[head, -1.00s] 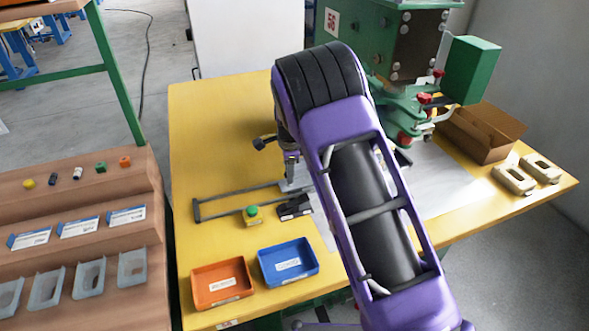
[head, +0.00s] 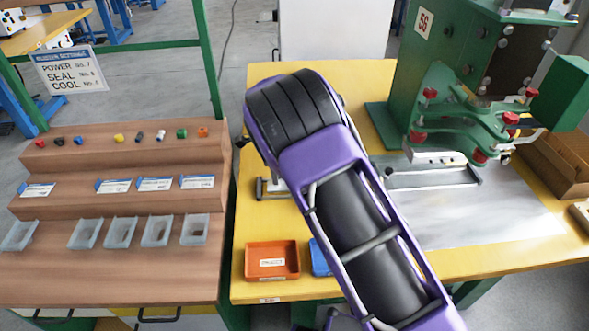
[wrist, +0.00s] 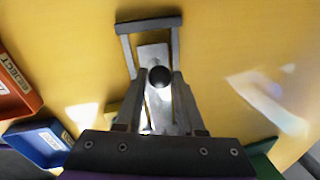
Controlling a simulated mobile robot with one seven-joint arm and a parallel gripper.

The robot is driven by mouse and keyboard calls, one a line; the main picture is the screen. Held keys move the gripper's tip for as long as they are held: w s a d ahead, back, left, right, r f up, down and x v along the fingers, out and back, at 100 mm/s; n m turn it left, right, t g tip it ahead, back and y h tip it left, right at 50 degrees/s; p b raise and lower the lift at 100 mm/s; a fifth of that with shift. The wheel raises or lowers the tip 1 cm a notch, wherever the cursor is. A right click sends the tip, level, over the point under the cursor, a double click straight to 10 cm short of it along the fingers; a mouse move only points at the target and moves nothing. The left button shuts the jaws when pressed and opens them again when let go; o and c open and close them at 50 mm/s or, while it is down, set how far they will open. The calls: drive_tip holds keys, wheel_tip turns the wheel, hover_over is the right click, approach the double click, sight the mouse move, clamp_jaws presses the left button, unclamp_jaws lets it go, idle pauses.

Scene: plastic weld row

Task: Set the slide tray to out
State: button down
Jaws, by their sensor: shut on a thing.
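The slide tray is a grey metal plate (wrist: 152,55) with a round black knob (wrist: 159,76), inside a dark grey rail frame (wrist: 148,25) on the yellow table. In the wrist view the plate lies close to the frame's end bar. My gripper (wrist: 159,80) has one finger on each side of the knob and is shut on it. In the head view the frame's left end (head: 262,188) shows left of my purple arm, and its right end (head: 478,174) lies by the green press. My arm hides most of the tray there.
An orange bin (head: 272,260) and a partly hidden blue bin (head: 320,258) stand at the table's front. The green press (head: 450,70) stands at the back right beside a cardboard box (head: 560,160). A stepped brown rack (head: 125,250) stands left of the table.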

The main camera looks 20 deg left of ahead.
drive_tip(key=shift+s+a, duration=0.35)
drive_tip(key=shift+a, duration=0.5)
drive_tip(key=c, duration=0.5)
unclamp_jaws()
drive_tip(key=shift+a, duration=0.1)
drive_tip(key=shift+r, duration=0.2)
drive_tip(key=s+r, duration=0.1)
drive_tip(key=r, duration=0.4)
drive_tip(key=s+r+p, duration=0.1)
drive_tip(key=r, duration=0.5)
drive_tip(key=s+d+r, duration=0.1)
drive_tip(key=r, duration=0.4)
drive_tip(key=shift+s+r, duration=0.15)
drive_tip(key=shift+r, duration=0.2)
